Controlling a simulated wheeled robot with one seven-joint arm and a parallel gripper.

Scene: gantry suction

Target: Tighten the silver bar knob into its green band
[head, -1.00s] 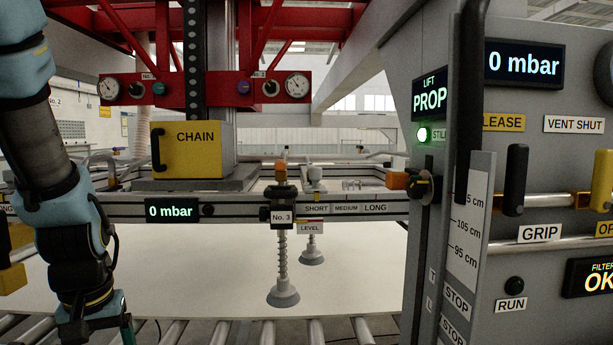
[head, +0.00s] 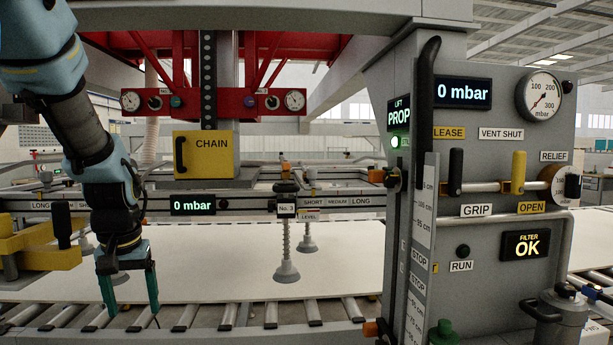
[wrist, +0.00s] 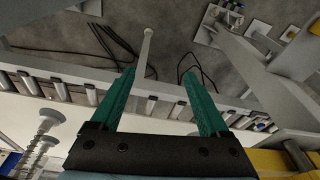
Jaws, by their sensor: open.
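My gripper (head: 131,310) hangs low at the left, fingers down, open and empty, far from the dial and below the red crosspiece. In the wrist view its green fingers (wrist: 157,78) are spread over the floor and roller edge.
The grey panel (head: 470,235) carries handles, displays and a pressure gauge (head: 539,97). Suction cups hang from the frame, one (head: 286,270) at the middle, over a white sheet (head: 220,285) on rollers. A yellow CHAIN box (head: 203,155) stands behind. A dark bar handle (head: 427,95) projects from the panel.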

